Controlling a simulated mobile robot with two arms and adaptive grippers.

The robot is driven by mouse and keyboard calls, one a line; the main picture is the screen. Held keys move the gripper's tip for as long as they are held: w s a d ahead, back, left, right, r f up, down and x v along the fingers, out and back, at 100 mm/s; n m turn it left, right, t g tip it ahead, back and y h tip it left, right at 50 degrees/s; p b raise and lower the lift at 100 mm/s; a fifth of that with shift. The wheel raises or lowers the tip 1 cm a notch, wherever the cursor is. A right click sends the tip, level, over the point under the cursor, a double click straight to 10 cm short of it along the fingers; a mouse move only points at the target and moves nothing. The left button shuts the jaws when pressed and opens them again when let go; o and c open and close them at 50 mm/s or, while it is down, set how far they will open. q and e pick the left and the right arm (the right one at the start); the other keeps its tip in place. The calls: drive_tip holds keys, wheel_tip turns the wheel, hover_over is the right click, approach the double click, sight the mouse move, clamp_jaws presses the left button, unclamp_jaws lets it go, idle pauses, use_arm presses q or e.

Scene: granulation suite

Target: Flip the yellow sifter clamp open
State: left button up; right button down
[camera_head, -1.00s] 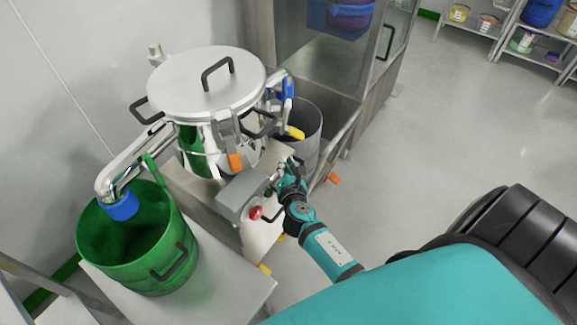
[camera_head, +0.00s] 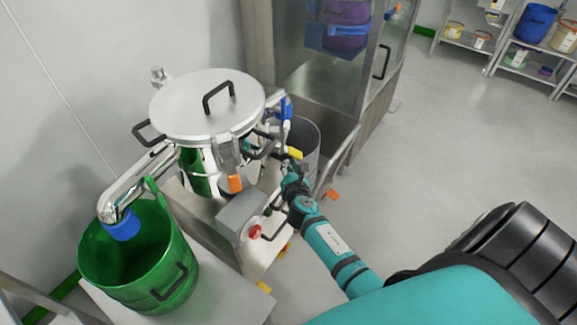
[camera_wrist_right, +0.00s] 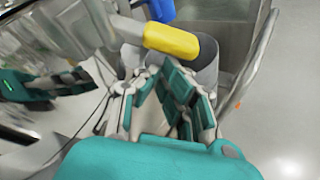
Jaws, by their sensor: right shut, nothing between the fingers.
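The yellow sifter clamp (camera_head: 294,153) sticks out from the right side of the steel sifter (camera_head: 190,107). In the right wrist view the yellow clamp handle (camera_wrist_right: 171,40) lies just beyond my fingertips. My right gripper (camera_head: 285,164) is at the sifter's right side, close below the yellow handle. In the right wrist view my right gripper (camera_wrist_right: 148,72) is shut and empty, its fingertips near the handle's underside; I cannot tell whether they touch it.
An orange-handled clamp (camera_head: 235,183) and a blue-handled clamp (camera_head: 287,107) are on the same sifter. A grey bin (camera_head: 308,135) stands behind the yellow handle. A control box with a red button (camera_head: 254,232) sits below. A green drum (camera_head: 160,270) stands at left.

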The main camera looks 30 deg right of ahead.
sight(300, 156)
drive_tip(key=shift+r, duration=0.1)
drive_tip(key=shift+s+d+n+p, duration=0.15)
drive_tip(key=shift+n+p, duration=0.15)
drive_tip(key=shift+p, duration=0.2)
drive_tip(key=shift+r, duration=0.1)
drive_tip(key=r+n+g+h+p, duration=0.1)
drive_tip(key=n+p, duration=0.1)
drive_tip(key=p, duration=0.1)
drive_tip(key=s+d+r+n+h+p, duration=0.1)
drive_tip(key=r+p, duration=0.1)
drive_tip(key=p, duration=0.2)
drive_tip(key=d+r+n+g+h+p, duration=0.1)
drive_tip(key=n+p, duration=0.1)
drive_tip(key=p, duration=0.1)
drive_tip(key=shift+s+r+n+g+p, duration=0.15)
drive_tip(key=shift+s+n+g+p, duration=0.05)
drive_tip(key=shift+n+g+p, duration=0.1)
drive_tip(key=shift+d+r+n+h+p, duration=0.1)
drive_tip(key=shift+r+n+h+p, duration=0.55)
drive_tip(key=shift+n+p, duration=0.55)
drive_tip(key=shift+s, duration=0.1)
